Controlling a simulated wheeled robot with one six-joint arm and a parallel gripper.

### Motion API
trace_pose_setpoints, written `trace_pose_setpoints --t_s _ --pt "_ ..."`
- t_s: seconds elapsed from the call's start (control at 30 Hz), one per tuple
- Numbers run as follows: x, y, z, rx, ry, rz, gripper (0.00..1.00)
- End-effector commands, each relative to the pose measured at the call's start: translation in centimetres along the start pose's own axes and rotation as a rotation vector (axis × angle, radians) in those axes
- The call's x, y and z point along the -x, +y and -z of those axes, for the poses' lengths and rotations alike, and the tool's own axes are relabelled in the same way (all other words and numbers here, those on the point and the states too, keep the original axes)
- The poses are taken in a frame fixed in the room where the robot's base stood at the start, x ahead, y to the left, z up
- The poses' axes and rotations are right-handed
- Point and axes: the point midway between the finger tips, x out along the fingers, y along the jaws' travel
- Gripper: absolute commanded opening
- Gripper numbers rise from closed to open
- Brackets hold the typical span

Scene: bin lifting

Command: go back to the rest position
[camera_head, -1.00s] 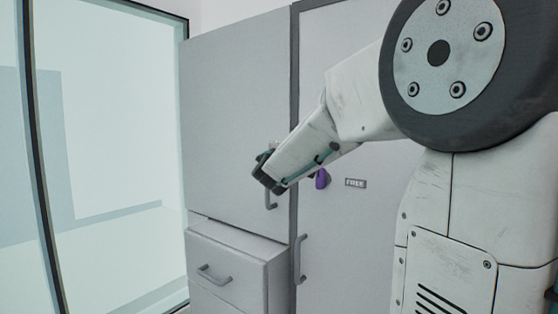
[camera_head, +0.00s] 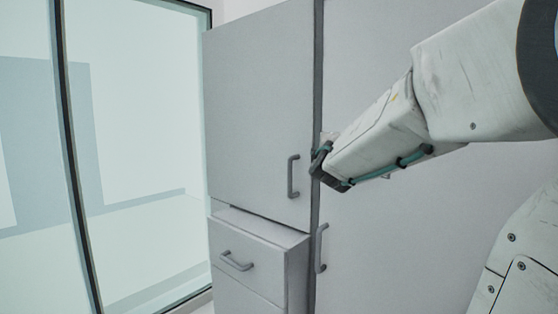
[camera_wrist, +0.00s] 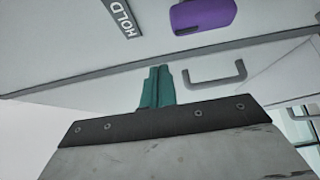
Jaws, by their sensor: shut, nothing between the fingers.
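My gripper (camera_wrist: 157,72) shows in the wrist view as two teal fingers pressed together, with nothing between them. In the head view the end of my arm, with my gripper (camera_head: 320,162), is in front of the tall grey cabinet, just right of the upper left door's handle (camera_head: 293,177). It touches no handle that I can make out. My forearm hides part of the right door (camera_head: 385,240).
A drawer (camera_head: 245,258) under the upper left door stands out a little. The right door has a handle (camera_head: 322,248). A glass panel (camera_head: 130,130) is at the left. The wrist view shows a purple object (camera_wrist: 203,14), a "HOLD" label (camera_wrist: 123,18) and a handle (camera_wrist: 215,77).

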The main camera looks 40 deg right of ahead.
Motion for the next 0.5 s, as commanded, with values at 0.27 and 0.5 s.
trace_pose_setpoints --t_s 0.27,0.5 --pt "0.1 0.0 -0.2 -0.005 -0.003 -0.001 0.0" --pt "3.4 0.4 -1.6 -0.167 -0.133 -0.006 0.0"
